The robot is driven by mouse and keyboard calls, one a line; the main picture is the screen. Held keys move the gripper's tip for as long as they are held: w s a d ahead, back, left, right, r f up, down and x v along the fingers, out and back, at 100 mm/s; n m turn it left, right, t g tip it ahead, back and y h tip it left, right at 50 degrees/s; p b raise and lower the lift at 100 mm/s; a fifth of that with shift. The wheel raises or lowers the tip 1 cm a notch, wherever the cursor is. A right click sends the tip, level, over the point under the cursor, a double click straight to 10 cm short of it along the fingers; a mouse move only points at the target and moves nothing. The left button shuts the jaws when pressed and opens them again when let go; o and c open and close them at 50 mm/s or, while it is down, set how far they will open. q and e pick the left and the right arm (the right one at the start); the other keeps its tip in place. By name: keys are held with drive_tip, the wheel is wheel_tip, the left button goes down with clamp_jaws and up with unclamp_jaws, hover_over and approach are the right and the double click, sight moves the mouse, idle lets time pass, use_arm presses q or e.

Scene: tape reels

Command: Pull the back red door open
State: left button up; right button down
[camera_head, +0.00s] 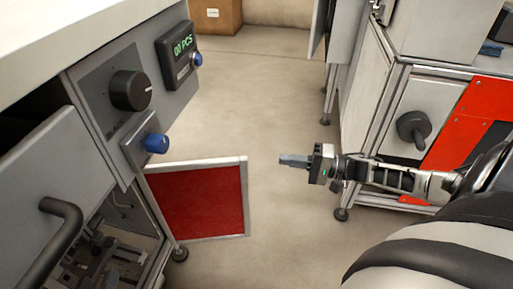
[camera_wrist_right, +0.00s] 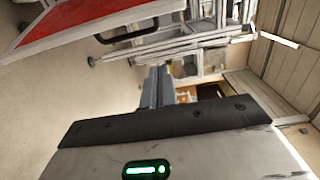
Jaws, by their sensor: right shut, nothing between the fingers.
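The red door (camera_head: 195,203), a red panel in a pale metal frame, stands swung out from the lower part of the left cabinet in the head view. The cabinet's inside shows to the left of it. The red door (camera_wrist_right: 75,25) also shows at the top left of the right wrist view, close to a dark handle (camera_wrist_right: 128,33). My right gripper (camera_head: 282,160) is shut and empty, to the right of the door's free edge and apart from it. Its closed fingers (camera_wrist_right: 158,72) show in the wrist view. My left gripper is not in view.
The left cabinet carries a black knob (camera_head: 130,90), blue buttons and a counter display (camera_head: 178,58). A grey drawer with a curved handle (camera_head: 62,225) is at the lower left. Another machine with red panels (camera_head: 478,100) stands at the right. The floor (camera_head: 270,90) between is clear.

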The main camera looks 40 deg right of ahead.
use_arm(q)
drive_tip(key=shift+w+d+r+n+t+h+b, duration=0.1)
drive_tip(key=shift+d+r+n+t+h+b, duration=0.4)
drive_tip(key=shift+b, duration=0.75)
use_arm(e)
drive_tip(key=w+a, duration=0.3)
drive_tip(key=a, duration=0.5)
drive_tip(key=shift+w+a, duration=0.2)
drive_tip(key=shift+w, duration=0.2)
use_arm(q)
drive_tip(key=shift+a+f, duration=0.1)
